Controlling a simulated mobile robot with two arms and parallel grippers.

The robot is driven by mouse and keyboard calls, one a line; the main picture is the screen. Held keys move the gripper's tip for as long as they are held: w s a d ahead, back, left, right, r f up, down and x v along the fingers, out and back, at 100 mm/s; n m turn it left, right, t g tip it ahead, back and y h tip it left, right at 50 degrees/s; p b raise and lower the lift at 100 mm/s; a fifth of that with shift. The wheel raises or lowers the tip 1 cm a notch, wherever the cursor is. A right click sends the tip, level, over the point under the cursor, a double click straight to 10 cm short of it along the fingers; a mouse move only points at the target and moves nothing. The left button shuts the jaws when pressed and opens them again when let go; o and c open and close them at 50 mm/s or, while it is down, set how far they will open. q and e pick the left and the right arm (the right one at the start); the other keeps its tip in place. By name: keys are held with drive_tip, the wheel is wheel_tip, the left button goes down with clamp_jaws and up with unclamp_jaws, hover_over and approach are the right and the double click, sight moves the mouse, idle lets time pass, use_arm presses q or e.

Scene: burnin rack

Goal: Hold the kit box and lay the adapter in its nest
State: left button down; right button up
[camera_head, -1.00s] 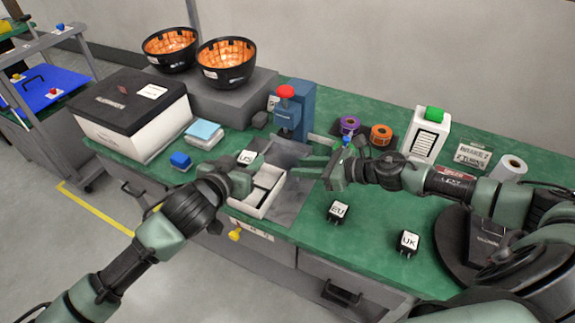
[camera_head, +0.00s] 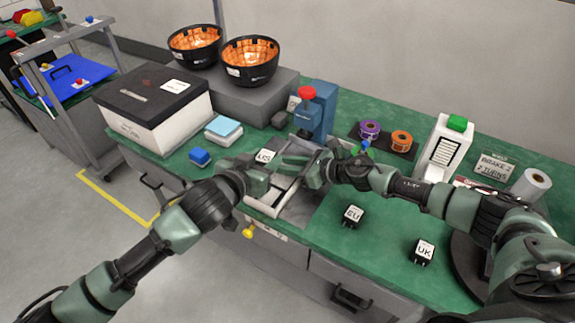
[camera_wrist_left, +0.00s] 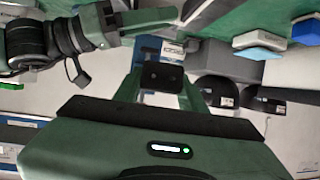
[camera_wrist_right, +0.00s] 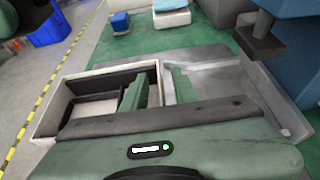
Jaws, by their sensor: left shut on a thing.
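The black US adapter (camera_head: 265,156), with a white label on top, is held in my left gripper (camera_head: 266,168) at the box's left side. In the left wrist view the dark adapter (camera_wrist_left: 162,76) sits between the fingers. The white kit box (camera_head: 262,205) stands on the bench near its front edge; its inner nests are partly hidden by my grippers. My right gripper (camera_head: 295,163) is at the box's right side. In the right wrist view its fingers (camera_wrist_right: 155,90) are apart, one on each side of the box's wall, with a narrow gap visible.
The EU adapter (camera_head: 353,216) and UK adapter (camera_head: 423,251) stand on the green bench to the right. A blue press-like device (camera_head: 318,108) with a red knob stands behind the box. A blue block (camera_head: 199,156) and a lidded box (camera_head: 150,115) are to the left.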

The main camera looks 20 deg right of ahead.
drive_tip(key=shift+c, duration=0.3)
clamp_jaws()
idle(2.1)
